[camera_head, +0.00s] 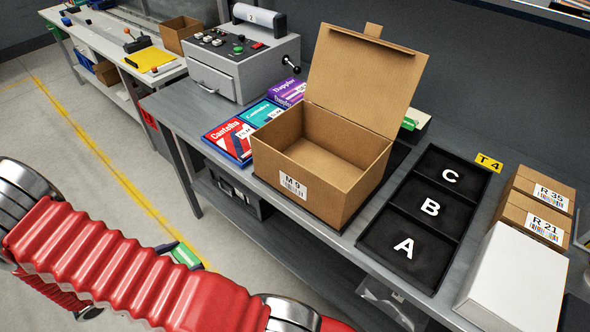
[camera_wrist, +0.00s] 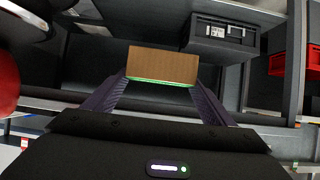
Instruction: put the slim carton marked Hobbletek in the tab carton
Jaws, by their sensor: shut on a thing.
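The tab carton (camera_head: 288,185) is an open brown box labelled M 9 on the workbench in the head view. Its tabbed lid stands up at the back, and the visible inside is empty. In the wrist view my gripper (camera_wrist: 160,84) is shut on a slim carton (camera_wrist: 163,64) with a plain brown face and a green edge. No Hobbletek marking is readable. In the head view a small green part of the held carton (camera_head: 186,256) shows past my red arm, left of the bench and apart from the tab carton. My arm hides most of the gripper there.
A black tray (camera_head: 457,182) marked A, B, C lies right of the tab carton. Further right are brown boxes R 35 and R 21 (camera_head: 531,219) and a white box (camera_head: 515,276). Flat coloured boxes (camera_head: 230,141) and a grey machine (camera_head: 240,70) stand left and behind.

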